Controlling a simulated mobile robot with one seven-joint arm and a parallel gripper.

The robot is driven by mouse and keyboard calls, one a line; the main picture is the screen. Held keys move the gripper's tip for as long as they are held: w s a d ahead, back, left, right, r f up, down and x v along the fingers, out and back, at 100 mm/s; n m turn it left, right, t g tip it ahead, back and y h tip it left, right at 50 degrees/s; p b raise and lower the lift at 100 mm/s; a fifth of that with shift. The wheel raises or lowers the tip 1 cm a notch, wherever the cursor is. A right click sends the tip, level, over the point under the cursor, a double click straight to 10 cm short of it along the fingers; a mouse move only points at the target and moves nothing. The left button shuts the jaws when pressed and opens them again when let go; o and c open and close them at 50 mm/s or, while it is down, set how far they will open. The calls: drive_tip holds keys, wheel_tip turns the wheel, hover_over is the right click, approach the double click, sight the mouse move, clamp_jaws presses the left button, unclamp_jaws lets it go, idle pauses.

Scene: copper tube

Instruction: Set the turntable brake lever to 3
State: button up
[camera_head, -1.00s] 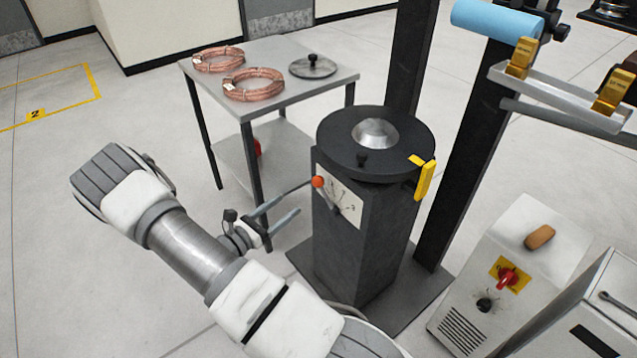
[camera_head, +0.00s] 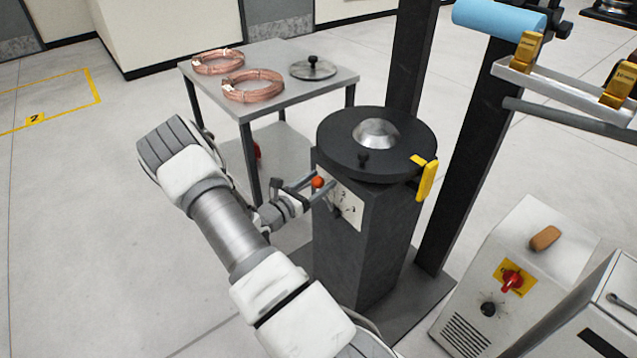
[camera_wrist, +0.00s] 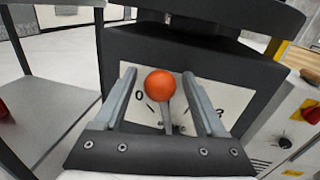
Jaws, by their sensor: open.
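The brake lever has an orange ball knob (camera_head: 318,182) on a thin grey stem. It stands in front of a white dial plate (camera_head: 349,208) on the dark turntable pedestal (camera_head: 360,250). In the wrist view the knob (camera_wrist: 161,84) sits between the two fingers of my gripper (camera_wrist: 161,95), with a clear gap to each finger. A 0 shows left of the stem and a 3 at the right of the plate; the middle marks are partly hidden. The stem points roughly between them. My gripper (camera_head: 309,185) is open around the knob in the head view.
The round turntable top (camera_head: 335,150) overhangs the plate, with a yellow handle (camera_head: 426,180) on its right. A grey table (camera_head: 215,85) with copper coils (camera_head: 252,86) stands behind left. A control cabinet (camera_head: 535,235) stands at right.

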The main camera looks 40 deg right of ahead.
clamp_jaws()
idle(1.4)
